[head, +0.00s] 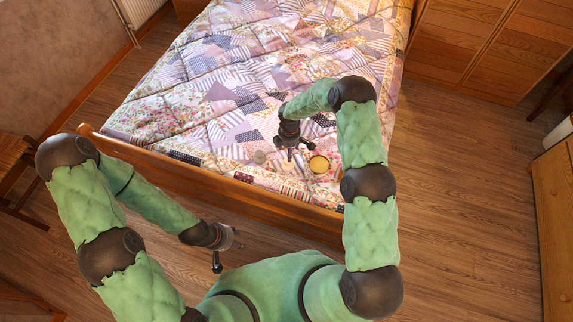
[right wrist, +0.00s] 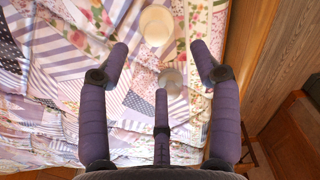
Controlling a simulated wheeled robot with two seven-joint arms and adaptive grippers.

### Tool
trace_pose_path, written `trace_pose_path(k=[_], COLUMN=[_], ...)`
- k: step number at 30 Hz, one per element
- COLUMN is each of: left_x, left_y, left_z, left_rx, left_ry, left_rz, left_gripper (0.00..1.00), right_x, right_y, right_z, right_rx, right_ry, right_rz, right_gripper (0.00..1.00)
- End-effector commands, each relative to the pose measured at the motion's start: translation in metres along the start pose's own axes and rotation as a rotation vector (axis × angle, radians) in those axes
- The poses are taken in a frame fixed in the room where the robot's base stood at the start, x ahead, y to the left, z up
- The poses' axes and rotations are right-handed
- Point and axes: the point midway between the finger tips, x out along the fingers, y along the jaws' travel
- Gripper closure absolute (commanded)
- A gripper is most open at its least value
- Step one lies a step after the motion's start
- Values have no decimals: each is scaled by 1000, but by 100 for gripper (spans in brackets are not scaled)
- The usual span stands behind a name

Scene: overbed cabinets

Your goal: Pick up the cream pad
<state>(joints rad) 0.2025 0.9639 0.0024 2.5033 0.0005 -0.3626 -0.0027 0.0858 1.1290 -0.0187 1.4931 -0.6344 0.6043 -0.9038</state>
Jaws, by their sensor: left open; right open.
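A round cream pad (head: 319,164) lies on the quilt near the bed's foot end. It shows in the right wrist view as a pale disc (right wrist: 156,25) at the top, beyond the fingertips. My right gripper (head: 299,150) is open and empty over the quilt, just left of the pad in the head view and apart from it. It also shows in the right wrist view (right wrist: 160,58) with its fingers spread. My left gripper (head: 228,250) is open and empty in front of the footboard, away from the bed top.
A small greyish round item (head: 259,157) lies on the quilt left of the pad; the right wrist view shows it between the fingers (right wrist: 171,80). The wooden footboard (head: 240,195) stands between me and the quilt (head: 225,90). Floor (head: 460,190) at right is clear.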

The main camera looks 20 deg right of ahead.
Motion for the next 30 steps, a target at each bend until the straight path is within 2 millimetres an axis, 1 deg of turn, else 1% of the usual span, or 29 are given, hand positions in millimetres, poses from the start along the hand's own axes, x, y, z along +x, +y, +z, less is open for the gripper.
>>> trace_pose_path(k=[2,9,12,17,25,27,30], left_x=[2,12,14,17,32,34,35], left_y=[-1,-4,-5,-6,-12,-12,-13], left_z=[0,0,-1,-1,-1,-1,-1], left_rx=[0,0,0,0,0,0,0], left_ry=[0,0,0,0,0,0,0], left_rz=[0,0,0,0,0,0,0], left_gripper=[57,57,57,57,57,57,57], right_x=[7,43,52,59,94,101,106], right_y=[2,2,3,3,8,8,9], right_z=[1,1,1,0,-4,-3,-3], right_rx=[-11,-10,-9,-9,-8,-7,-6], right_ry=[-7,-7,-6,-6,-6,-6,-6], right_rz=[0,0,1,1,0,1,3], right_gripper=[36,36,36,36,36,36,36])
